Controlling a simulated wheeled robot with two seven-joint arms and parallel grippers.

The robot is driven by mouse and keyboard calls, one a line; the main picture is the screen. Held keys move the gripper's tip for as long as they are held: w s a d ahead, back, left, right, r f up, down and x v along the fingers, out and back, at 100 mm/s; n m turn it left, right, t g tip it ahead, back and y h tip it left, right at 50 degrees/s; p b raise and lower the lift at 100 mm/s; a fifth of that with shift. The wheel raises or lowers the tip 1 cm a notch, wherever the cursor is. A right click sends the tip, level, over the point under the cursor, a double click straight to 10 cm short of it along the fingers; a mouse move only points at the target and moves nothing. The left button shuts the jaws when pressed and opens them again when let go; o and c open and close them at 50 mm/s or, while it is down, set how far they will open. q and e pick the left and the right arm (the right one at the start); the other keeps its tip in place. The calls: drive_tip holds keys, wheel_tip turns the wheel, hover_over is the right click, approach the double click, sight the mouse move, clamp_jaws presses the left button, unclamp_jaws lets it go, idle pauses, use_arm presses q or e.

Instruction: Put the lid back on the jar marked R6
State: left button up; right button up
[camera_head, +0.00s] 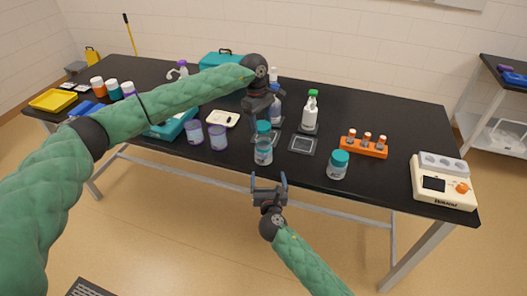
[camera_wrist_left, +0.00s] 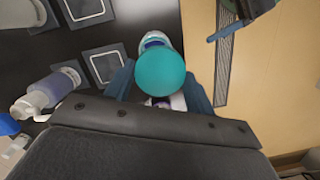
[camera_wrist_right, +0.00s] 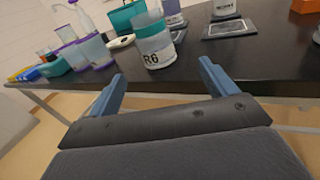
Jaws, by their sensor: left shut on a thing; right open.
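The clear jar marked R6 (camera_head: 263,154) stands near the table's front edge; its label shows in the right wrist view (camera_wrist_right: 153,52). My left gripper (camera_head: 263,118) is above it, shut on a teal lid (camera_head: 263,127). In the left wrist view the lid (camera_wrist_left: 165,70) sits between the fingers and hides most of the jar.
A teal-lidded jar (camera_head: 338,166) stands to the right, and two purple-rimmed jars (camera_head: 194,133) to the left. A white bottle with a green top (camera_head: 310,113), an orange vial rack (camera_head: 364,148) and a cream device (camera_head: 443,187) are also on the black table (camera_head: 395,115).

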sight(264, 157)
use_arm(q)
drive_tip(key=shift+w+d+r, duration=0.2)
drive_tip(key=shift+w+d, duration=0.05)
use_arm(e)
drive_tip(key=shift+w+a+r+n+y, duration=0.15)
drive_tip(key=shift+a+r+n+y, duration=0.2)
drive_tip(key=shift+r+n, duration=0.25)
drive_tip(key=w, duration=0.8)
drive_tip(key=w+a, duration=0.1)
drive_tip(key=w, duration=0.3)
drive_tip(key=shift+f, duration=0.1)
drive_tip(key=c, duration=1.4)
use_arm(q)
drive_tip(key=shift+f, duration=2.45)
use_arm(e)
drive_tip(key=shift+c, duration=0.3)
